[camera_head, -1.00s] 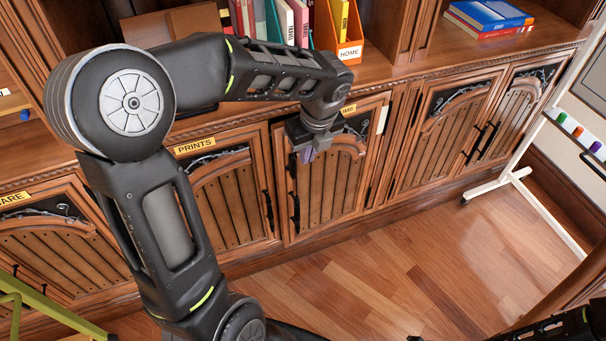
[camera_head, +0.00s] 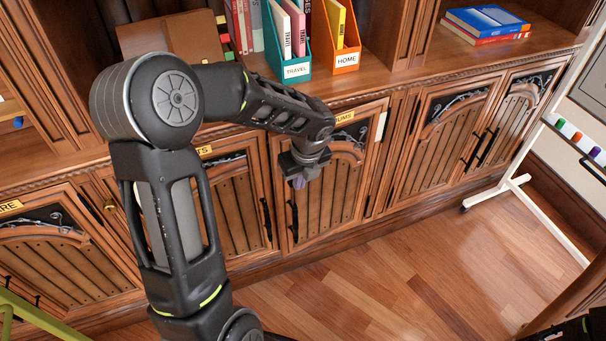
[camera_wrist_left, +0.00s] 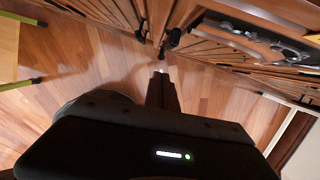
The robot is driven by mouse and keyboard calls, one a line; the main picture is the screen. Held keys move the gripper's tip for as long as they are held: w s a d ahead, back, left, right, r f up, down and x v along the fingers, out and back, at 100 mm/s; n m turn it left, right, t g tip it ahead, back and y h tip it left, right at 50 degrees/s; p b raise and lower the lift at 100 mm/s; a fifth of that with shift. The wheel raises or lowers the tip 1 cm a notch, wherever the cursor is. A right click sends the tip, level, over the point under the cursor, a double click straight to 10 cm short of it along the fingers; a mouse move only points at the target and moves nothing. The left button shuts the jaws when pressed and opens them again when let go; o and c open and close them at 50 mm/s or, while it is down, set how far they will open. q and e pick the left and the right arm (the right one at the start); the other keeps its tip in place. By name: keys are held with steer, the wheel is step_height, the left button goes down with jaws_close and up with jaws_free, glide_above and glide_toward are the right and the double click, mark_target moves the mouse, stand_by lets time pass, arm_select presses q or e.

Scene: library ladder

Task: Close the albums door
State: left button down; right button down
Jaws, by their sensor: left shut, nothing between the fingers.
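The albums door (camera_head: 335,190) is a wooden panel door in the low cabinet, with a yellow label (camera_head: 345,117) partly hidden by my arm. It looks shut or nearly flush; I cannot tell whether a small gap is left. Its dark handle (camera_head: 292,222) is on its left side. My left gripper (camera_head: 299,183) is shut and empty, in front of the door's upper left part, just above the handle; contact is unclear. In the left wrist view, the closed fingers (camera_wrist_left: 161,75) point toward the cabinet front, near two dark handles (camera_wrist_left: 172,40).
The prints door (camera_head: 230,205) is left of the albums door, partly behind my arm. A white wheeled stand (camera_head: 515,185) is at the right. The wooden floor (camera_head: 400,270) in front is clear.

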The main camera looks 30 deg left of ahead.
arm_select(q)
steer(key=shift+w+a+r, duration=0.1)
steer(key=shift+w+a, duration=0.3)
steer(key=shift+a, duration=0.3)
steer(key=shift+w+a+r, duration=0.1)
steer(key=shift+w+a, duration=0.25)
steer(key=shift+a, duration=0.35)
steer(key=shift+a, duration=0.1)
